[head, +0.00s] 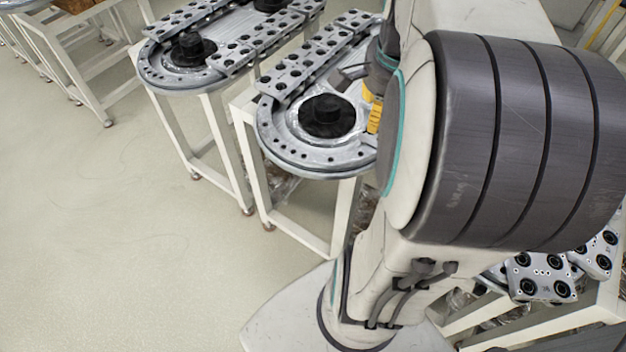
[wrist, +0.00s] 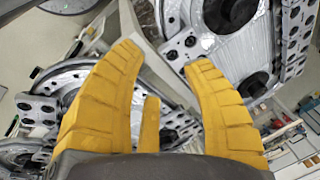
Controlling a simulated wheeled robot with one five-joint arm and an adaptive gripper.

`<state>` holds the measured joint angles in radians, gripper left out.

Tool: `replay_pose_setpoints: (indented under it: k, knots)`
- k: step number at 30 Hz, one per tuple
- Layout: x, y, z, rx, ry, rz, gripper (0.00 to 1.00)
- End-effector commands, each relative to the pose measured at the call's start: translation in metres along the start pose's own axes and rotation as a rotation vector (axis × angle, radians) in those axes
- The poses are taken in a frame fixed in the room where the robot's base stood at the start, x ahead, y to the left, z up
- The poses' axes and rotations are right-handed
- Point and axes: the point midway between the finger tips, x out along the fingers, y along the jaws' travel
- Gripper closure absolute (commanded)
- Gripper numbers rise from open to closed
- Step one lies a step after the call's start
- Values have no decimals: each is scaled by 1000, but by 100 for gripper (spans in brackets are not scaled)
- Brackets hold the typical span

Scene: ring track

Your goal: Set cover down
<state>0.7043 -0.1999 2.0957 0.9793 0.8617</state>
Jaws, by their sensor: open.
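My gripper (wrist: 165,62) shows in the wrist view with its yellow fingers spread wide, and I see nothing held between them. In the head view only a bit of yellow finger (head: 375,115) shows beside the near ring track (head: 270,145), partly hidden by my arm. I cannot tell which part is the cover. A silver plate with black holes (head: 310,62) lies along the top of the near track. In the wrist view, a silver plate corner with dark holes (wrist: 180,45) appears beyond the fingertips; whether they touch it is unclear.
A second ring track (head: 180,75) stands on a white frame to the left. Silver plates with black round fittings (head: 540,277) lie on a white-framed table at the lower right, partly behind my arm. The pale floor (head: 120,220) at the left is clear.

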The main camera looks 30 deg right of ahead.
Motion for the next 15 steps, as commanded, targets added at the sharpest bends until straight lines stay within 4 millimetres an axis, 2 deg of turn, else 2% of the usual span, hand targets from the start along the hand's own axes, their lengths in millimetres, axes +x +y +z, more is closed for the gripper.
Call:
replay_pose_setpoints:
  k: [1, 6, 10, 15]
  knots:
    - [-4, -4, 29, -178, -8, -27, 56]
    - [-10, 1, 103, -711, -22, -107, 56]
    - [-12, 15, 143, -1045, -23, -163, 56]
    - [-11, 33, 174, -1346, -15, -221, 56]
